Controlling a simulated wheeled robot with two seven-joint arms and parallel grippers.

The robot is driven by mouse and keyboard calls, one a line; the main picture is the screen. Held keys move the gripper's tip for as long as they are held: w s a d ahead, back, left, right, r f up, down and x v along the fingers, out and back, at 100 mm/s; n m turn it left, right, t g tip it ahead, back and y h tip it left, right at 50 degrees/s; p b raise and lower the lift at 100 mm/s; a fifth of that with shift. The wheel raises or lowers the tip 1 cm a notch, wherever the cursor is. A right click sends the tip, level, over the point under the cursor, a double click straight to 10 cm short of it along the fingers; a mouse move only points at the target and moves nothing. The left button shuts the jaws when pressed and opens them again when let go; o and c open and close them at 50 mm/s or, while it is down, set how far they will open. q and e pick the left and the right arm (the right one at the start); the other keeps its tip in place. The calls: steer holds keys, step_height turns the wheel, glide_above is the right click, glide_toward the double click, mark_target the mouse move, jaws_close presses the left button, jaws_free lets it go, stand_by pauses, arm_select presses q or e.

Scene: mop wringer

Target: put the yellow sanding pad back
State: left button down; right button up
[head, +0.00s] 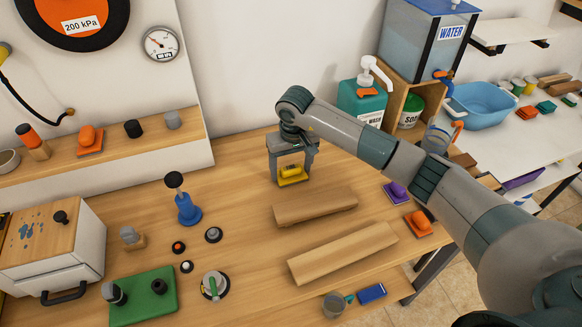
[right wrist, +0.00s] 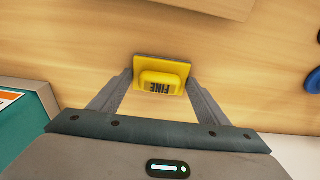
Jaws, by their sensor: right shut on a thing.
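The yellow sanding pad (head: 292,175) is between the fingers of my right gripper (head: 291,172), near the back of the wooden table. In the right wrist view the yellow pad (right wrist: 161,78) lies between the two fingertips, with "FINE" on its grip. My right gripper (right wrist: 162,92) is shut on it. I cannot tell whether the pad touches the table top. A purple pad (head: 395,192) and an orange pad (head: 418,223) lie near the table's right edge. My left gripper is not in view.
Two wooden boards, one nearer the back (head: 315,207) and one in front (head: 342,253), lie on the table (head: 240,180). A teal soap bottle (head: 361,100) and a water tank (head: 425,40) stand at the back right. A blue bell-shaped thing (head: 188,209) stands to the left.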

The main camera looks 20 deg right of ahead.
mark_target(292, 171)
steer(key=o, duration=1.1)
steer(key=shift+r, duration=0.15)
steer(key=shift+r, duration=0.4)
step_height(292, 171, up, 11)
steer(key=s+b, duration=0.1)
steer(key=b, duration=0.3)
steer(key=shift+s+b, duration=0.25)
steer(key=shift+b, duration=0.1)
